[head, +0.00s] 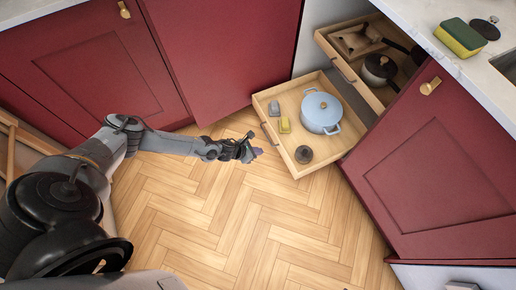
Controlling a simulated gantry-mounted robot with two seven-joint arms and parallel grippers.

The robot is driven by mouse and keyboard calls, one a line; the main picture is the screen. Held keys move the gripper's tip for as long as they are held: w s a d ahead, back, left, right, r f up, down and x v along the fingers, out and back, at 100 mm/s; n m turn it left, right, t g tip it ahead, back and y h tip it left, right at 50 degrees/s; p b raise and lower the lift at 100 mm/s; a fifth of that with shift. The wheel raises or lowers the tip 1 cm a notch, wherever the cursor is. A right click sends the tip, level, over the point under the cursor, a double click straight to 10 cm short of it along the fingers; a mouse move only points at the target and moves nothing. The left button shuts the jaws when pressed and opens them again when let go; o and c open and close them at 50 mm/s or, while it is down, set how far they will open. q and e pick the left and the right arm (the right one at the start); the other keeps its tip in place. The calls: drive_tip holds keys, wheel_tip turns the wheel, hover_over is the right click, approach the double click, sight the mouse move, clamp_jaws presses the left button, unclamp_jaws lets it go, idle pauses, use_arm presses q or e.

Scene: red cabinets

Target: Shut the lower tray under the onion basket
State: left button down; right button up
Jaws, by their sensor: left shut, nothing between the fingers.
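The lower tray (291,151) is a light wooden pull-out that stands open from the corner cabinet, low above the floor. It holds a light blue lidded pot (321,112), a small yellow item (285,125), a grey item (274,108) and a dark round item (304,154). Its handle (268,133) is on the front board. My left gripper (254,152) is shut and empty, just in front of the tray's front board; I cannot tell if it touches. No onion basket shows. My right gripper is not in view.
An upper wooden tray (338,61) with a dark pan (379,70) is also pulled out, above and behind the lower one. Red cabinet doors (432,165) flank the opening. A sponge (460,37) lies on the counter. The herringbone floor in front is clear.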

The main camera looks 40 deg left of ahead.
sight(281, 148)
use_arm(q)
drive_tip(key=w+d+f+b, duration=0.1)
drive_tip(key=w+b, duration=0.1)
drive_tip(key=w, duration=0.1)
drive_tip(key=w+d+f+b, duration=0.1)
drive_tip(key=w+f+b, duration=0.1)
drive_tip(key=w, duration=0.1)
drive_tip(key=w+d+f+b, duration=0.1)
drive_tip(key=w+f+b, duration=0.1)
drive_tip(key=w+b, duration=0.1)
drive_tip(key=shift+d+f, duration=0.1)
drive_tip(key=shift+d, duration=0.1)
drive_tip(key=shift+s, duration=0.1)
